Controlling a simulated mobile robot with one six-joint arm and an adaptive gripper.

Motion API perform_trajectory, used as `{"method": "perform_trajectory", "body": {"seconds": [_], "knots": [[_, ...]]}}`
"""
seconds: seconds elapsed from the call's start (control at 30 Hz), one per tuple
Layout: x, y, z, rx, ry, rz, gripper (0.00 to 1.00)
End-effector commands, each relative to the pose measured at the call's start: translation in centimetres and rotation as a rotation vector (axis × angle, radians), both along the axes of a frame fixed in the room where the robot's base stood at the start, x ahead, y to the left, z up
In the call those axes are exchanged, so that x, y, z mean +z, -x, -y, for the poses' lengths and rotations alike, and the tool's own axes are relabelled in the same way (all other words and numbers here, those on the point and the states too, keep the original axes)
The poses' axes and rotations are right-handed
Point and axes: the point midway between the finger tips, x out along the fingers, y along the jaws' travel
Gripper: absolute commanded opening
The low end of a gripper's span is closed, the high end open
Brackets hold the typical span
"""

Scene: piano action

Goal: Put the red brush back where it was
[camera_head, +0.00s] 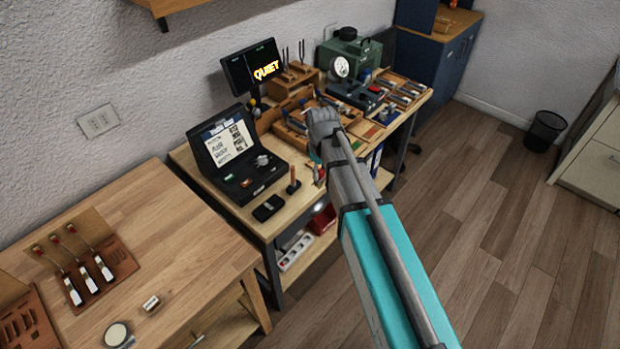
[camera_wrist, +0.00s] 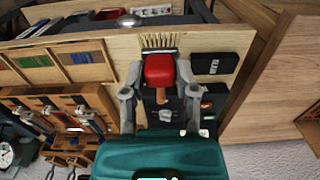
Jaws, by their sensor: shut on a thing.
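The red brush (camera_wrist: 160,70) is between the two fingers of my gripper (camera_wrist: 159,76) in the wrist view. It has a red body, pale bristles pointing toward the bench's front edge and a brown handle end toward my palm. My gripper is shut on it. The brush is over the wooden workbench (camera_wrist: 112,52); I cannot tell whether it touches the top. In the head view my arm covers much of this area, and the fingers of my gripper are hidden.
A flat black device (camera_wrist: 210,66) lies beside the brush. An open black case (camera_head: 236,150) stands at the bench's left. Wooden compartments (camera_wrist: 55,62) lie on the other side. A second table (camera_head: 165,245) holds several white-handled tools (camera_head: 88,278).

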Motion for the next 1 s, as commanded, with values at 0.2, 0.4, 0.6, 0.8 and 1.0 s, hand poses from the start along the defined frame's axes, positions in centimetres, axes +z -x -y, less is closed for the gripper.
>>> {"method": "perform_trajectory", "body": {"seconds": [0.2, 0.4, 0.6, 0.8, 1.0], "knots": [[-0.9, -1.6, -0.4, -0.001, 0.000, 0.000, 0.00], [-2.4, -4.8, -1.3, -0.001, 0.000, 0.000, 0.00], [-4.0, -8.1, -2.3, -0.001, 0.000, 0.000, 0.00], [-5.9, -10.0, -2.8, -0.002, 0.000, 0.000, 0.00], [-7.8, -11.5, -3.2, -0.002, 0.000, 0.000, 0.00]]}}
